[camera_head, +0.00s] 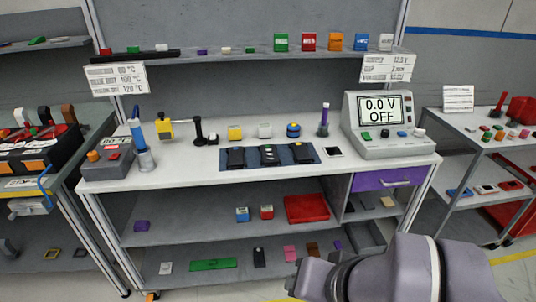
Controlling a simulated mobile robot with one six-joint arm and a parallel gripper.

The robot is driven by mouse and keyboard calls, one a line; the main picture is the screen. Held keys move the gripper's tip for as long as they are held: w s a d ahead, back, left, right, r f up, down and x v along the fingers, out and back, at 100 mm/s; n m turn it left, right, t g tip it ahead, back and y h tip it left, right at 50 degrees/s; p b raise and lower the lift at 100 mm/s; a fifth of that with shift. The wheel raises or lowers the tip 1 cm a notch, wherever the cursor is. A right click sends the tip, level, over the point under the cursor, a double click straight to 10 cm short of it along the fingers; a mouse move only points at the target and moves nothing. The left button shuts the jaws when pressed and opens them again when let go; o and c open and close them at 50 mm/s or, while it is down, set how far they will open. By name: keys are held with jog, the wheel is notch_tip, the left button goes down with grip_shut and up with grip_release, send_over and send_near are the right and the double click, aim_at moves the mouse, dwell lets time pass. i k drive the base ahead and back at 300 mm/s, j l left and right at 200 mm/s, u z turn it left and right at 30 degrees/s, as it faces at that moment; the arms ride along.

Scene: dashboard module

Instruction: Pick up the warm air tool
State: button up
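A tool with a blue upper part and a pale grey lower part (141,148) stands upright at the left end of the white workbench (190,162). It looks like the warm air tool, but no label on it can be read. Grey and lilac links of my arm show at the lower right, in front of the bench and far from the tool. My gripper's fingers cannot be seen.
A yellow tool on a stand (164,126) is right of the blue tool. Dark modules lie on a blue mat (228,164) mid-bench. A power supply (383,125) reads "0.0 V OFF". Shelves above and below hold small parts. Side tables flank the bench.

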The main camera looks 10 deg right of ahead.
aim_at(134, 125)
jog(key=i+j, duration=0.2)
jog(key=j, duration=0.2)
jog(key=i+j+z, duration=0.15)
jog(key=j, duration=0.2)
jog(key=i+j, duration=0.2)
jog(key=j, duration=0.2)
jog(key=i+j+z, duration=0.15)
jog(key=j, duration=0.25)
jog(key=i+j, duration=0.2)
jog(key=j, duration=0.25)
jog(key=i+j+z, duration=0.15)
jog(key=j, duration=0.25)
jog(key=i+j, duration=0.1)
jog(key=j, duration=0.3)
jog(key=i+j+z, duration=0.15)
jog(key=j, duration=0.3)
